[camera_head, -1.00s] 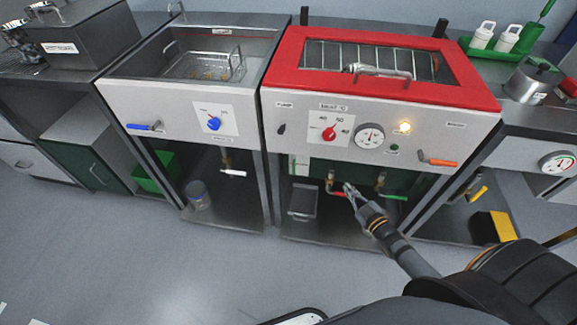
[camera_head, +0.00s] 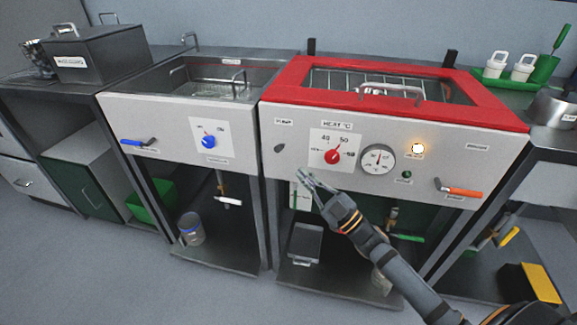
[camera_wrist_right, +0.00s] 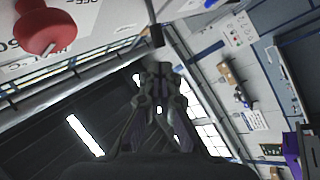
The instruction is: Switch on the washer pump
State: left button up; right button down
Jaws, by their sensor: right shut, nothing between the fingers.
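The washer with the red top frame (camera_head: 395,110) has a white front panel. On the panel's left, under a PUMP label (camera_head: 284,121), sits a small dark switch (camera_head: 279,148); its exact setting is too small to tell. My right gripper (camera_head: 304,178) is shut and empty, just below and right of the switch and below the red heat knob (camera_head: 333,156). It appears apart from the switch. In the right wrist view, the shut fingers (camera_wrist_right: 160,78) point up and the red knob (camera_wrist_right: 44,24) shows at the upper left. My left gripper is out of view.
Right of the knob are a dial gauge (camera_head: 379,159), a lit lamp (camera_head: 418,148), a small green button (camera_head: 407,174) and an orange-handled lever (camera_head: 462,192). A second basin with a blue knob (camera_head: 208,141) stands to the left. Valves and a grey box (camera_head: 305,243) are below the panel.

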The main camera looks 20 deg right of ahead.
aim_at(280, 147)
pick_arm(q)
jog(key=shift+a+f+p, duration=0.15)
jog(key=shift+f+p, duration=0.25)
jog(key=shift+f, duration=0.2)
pick_arm(e)
jog(key=x, duration=0.6)
jog(key=shift+w, duration=0.2)
jog(key=shift+a, duration=0.1)
